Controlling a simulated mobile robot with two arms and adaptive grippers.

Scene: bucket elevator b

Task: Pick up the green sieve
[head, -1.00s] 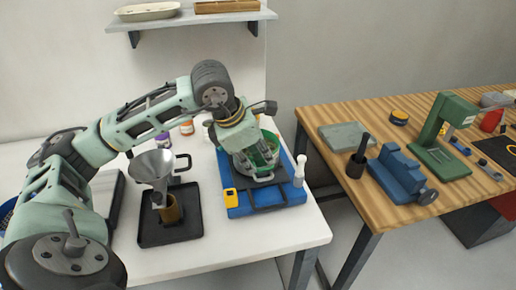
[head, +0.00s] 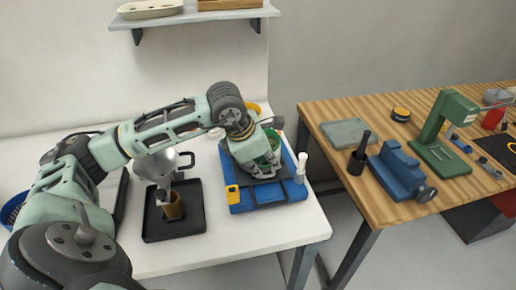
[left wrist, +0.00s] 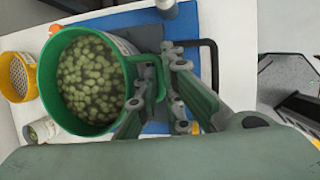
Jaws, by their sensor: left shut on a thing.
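The green sieve (left wrist: 46,82) fills the left of the left wrist view, with many small round green pieces inside and a green loop handle on its right side. In the head view the green sieve (head: 274,137) shows partly behind my left gripper (head: 258,165), over the blue platform. In the left wrist view my left gripper (left wrist: 157,63) is shut on the sieve's handle. I cannot tell whether the sieve's bottom touches the platform. My right gripper is not in view.
The blue platform (head: 290,190) with dark bars lies at the white table's right edge. A metal funnel (head: 155,163) stands over a black tray (head: 160,231) to its left. A yellow sieve (left wrist: 15,78) stands close by. A wooden table (head: 325,110) with tools is at right.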

